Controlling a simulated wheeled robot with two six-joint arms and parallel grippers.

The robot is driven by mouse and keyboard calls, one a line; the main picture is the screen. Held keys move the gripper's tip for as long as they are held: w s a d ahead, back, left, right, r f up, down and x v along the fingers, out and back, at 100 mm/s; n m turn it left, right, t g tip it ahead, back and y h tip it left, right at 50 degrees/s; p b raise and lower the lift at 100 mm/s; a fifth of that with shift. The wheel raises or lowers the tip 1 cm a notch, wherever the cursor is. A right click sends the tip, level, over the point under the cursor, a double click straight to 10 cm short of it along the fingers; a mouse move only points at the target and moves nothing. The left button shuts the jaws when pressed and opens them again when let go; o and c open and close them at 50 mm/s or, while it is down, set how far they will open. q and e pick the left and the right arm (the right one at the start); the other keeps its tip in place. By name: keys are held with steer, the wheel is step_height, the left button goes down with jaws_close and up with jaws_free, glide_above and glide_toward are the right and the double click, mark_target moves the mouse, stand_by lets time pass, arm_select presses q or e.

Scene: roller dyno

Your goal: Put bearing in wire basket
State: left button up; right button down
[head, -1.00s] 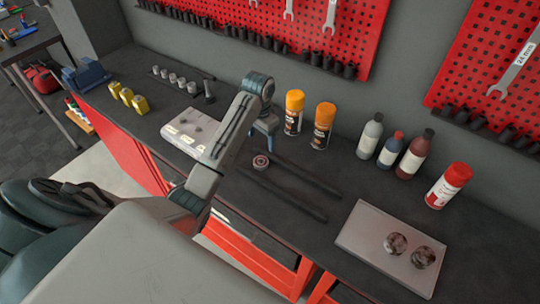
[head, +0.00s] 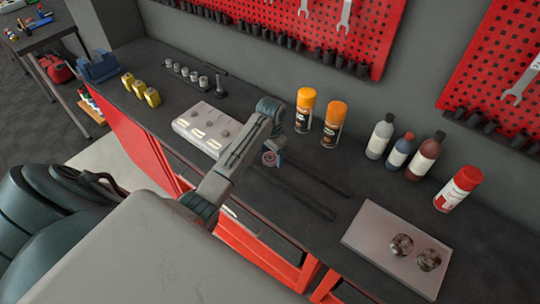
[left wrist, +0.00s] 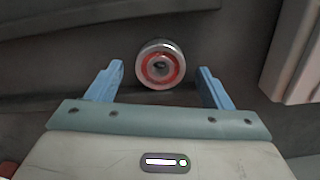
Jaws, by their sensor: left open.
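The bearing (head: 269,159), a small round piece with a red ring, lies on the dark workbench beside two dark rails. It also shows in the left wrist view (left wrist: 161,63), centred just past and between the blue fingertips. My left gripper (head: 276,146) is open and empty, right above or beside the bearing, and partly covers it in the head view. The left wrist view shows both fingers (left wrist: 160,74) spread apart, with no clear contact. I see no wire basket in these frames. My right gripper is not in view.
Two orange-capped spray cans (head: 305,109) stand behind the gripper, with several bottles (head: 400,150) further right. A flat grey tray (head: 365,222) holds two dark round parts. A pale labelled tray (head: 188,129) lies left of the arm. Dark rails (head: 300,193) lie in front.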

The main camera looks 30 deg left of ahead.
arm_select(q)
steer(key=shift+f, duration=0.45)
steer(key=c, duration=1.2)
steer(key=shift+c, duration=0.2)
steer(key=shift+r, duration=0.15)
